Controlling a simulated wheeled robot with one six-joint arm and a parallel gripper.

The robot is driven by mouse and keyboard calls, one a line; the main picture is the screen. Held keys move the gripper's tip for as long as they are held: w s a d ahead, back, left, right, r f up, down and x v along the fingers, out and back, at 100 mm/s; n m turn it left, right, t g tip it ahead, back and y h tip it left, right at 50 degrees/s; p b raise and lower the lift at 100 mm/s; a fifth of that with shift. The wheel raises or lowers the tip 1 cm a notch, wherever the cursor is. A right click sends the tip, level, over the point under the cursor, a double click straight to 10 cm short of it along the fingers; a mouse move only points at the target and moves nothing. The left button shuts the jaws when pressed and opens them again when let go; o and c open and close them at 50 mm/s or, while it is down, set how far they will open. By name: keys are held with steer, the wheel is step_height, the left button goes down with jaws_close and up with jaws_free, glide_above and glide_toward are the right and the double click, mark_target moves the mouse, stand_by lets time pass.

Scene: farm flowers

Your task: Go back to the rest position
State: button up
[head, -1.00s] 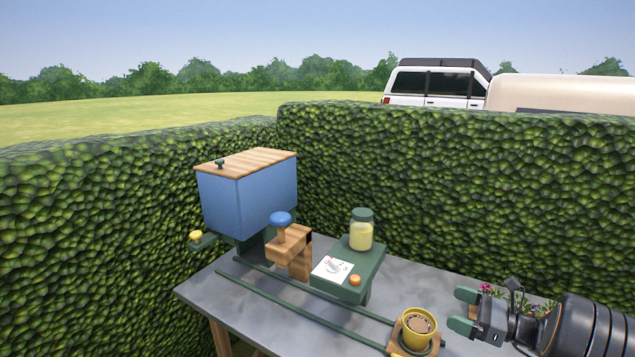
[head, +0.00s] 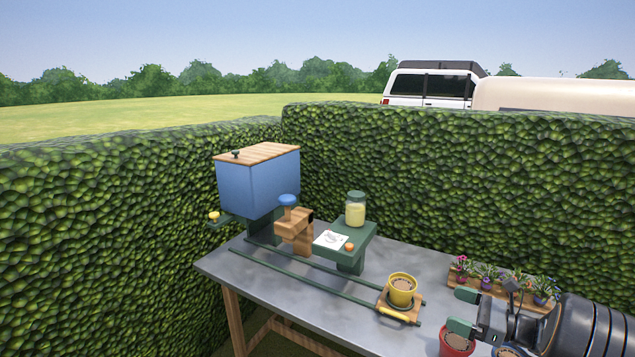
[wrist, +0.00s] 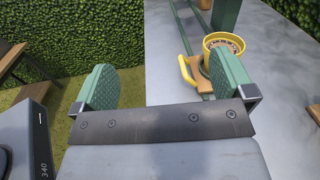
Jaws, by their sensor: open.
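My gripper (head: 462,311) is open at the lower right of the head view. Its two green fingers point left and hold nothing. In the wrist view my gripper (wrist: 165,88) shows both green pads wide apart. The floor and the table's edge lie beyond the gap. The yellow pot (head: 403,289) stands on a wooden carriage with a yellow handle on the green rails, apart from my gripper in the head view. In the wrist view the right finger partly covers the yellow pot (wrist: 222,38).
The grey table (head: 330,305) carries a blue hopper (head: 258,182), a green stand (head: 352,250) with a lidded jar (head: 355,210), and a wooden tray (head: 500,292) of flowers at right. A red pot (head: 456,341) stands near the gripper. Hedges enclose the table behind and left.

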steer(key=s+a+f+n+g+h, duration=0.6)
steer(key=s+f+n+g, duration=0.2)
steer(key=n, duration=0.1)
steer(key=s+a+r+n+t+h+p, duration=0.1)
steer(key=s+a+r+n+h, duration=0.7)
steer(key=n, duration=0.7)
steer(key=s+a+r, duration=0.1)
steer(key=a+r, duration=0.1)
steer(key=a, duration=0.1)
steer(key=shift+a+r+t+h, duration=0.25)
steer(key=shift+a+t+h, duration=0.05)
steer(key=shift+h, duration=0.1)
